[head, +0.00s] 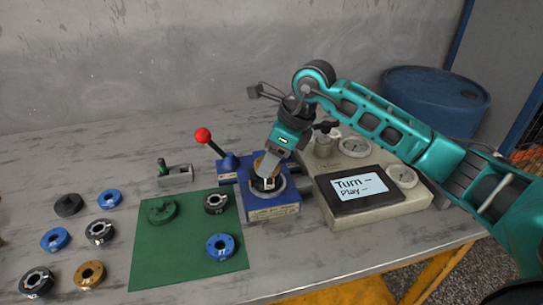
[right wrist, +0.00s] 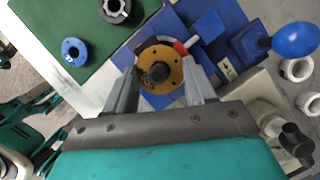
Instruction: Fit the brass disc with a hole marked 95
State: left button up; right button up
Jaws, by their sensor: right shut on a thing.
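A brass disc (right wrist: 160,72) with small holes and a dark central post sits between the fingers of my right gripper (right wrist: 160,85) in the right wrist view. My right gripper (head: 268,168) is shut on this disc, low over the round seat of the blue motor fixture (head: 272,208). The disc also shows partly in the head view (head: 260,163), mostly behind the fingers. Its marking cannot be read, and I cannot tell whether it touches the seat. Another brass disc (head: 89,275) lies on the table at the lower left. My left gripper is not in view.
A red-knobbed lever (head: 203,136) stands behind the fixture. A green mat (head: 185,263) holds green, black and blue discs. Several blue and black discs lie left of it. A beige gauge unit with a display (head: 361,188) stands right of the fixture.

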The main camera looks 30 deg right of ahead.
jog(key=o, duration=1.6)
